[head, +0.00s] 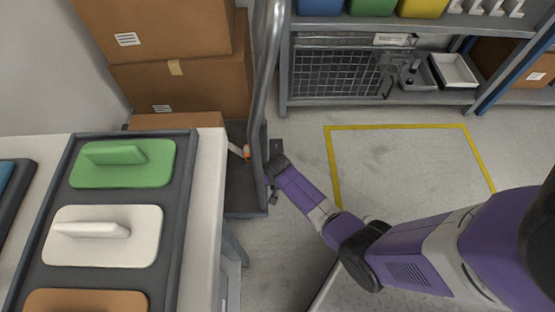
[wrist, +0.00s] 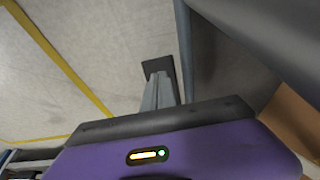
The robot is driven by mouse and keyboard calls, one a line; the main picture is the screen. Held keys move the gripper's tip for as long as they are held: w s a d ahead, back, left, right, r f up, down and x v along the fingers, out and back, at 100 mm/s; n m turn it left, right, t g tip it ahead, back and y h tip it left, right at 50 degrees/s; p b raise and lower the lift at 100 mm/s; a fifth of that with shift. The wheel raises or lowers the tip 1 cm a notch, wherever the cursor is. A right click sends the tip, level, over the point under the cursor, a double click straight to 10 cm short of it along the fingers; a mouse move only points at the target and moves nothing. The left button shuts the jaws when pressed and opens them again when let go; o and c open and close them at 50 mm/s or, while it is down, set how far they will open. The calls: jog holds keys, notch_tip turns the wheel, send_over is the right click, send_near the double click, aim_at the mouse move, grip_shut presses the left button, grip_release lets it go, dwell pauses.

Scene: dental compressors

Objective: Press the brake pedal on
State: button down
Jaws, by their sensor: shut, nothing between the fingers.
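The brake pedal appears to be a small dark plate (head: 277,145) jutting out from the right edge of the cart (head: 245,196). In the wrist view the dark plate (wrist: 157,65) lies just beyond my fingertips, beside the cart's edge. My gripper (head: 276,163) is at the cart's right side, close to the plate. In the wrist view its grey fingers (wrist: 162,90) are together and empty, pointing at the plate. I cannot tell whether they touch it. The lower part of the plate is hidden behind the fingers.
The cart's curved metal handle (head: 264,80) rises close left of my gripper. Cardboard boxes (head: 180,85) are stacked behind it. A table with a tray of coloured lids (head: 190,185) stands at left, a metal shelf (head: 400,97) at back. The yellow-outlined floor (head: 410,160) is clear.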

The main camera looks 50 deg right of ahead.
notch_tip(320, 180, up, 17)
jog(key=p, duration=0.7)
jog(key=shift+p, duration=0.3)
jog(key=shift+s, duration=0.1)
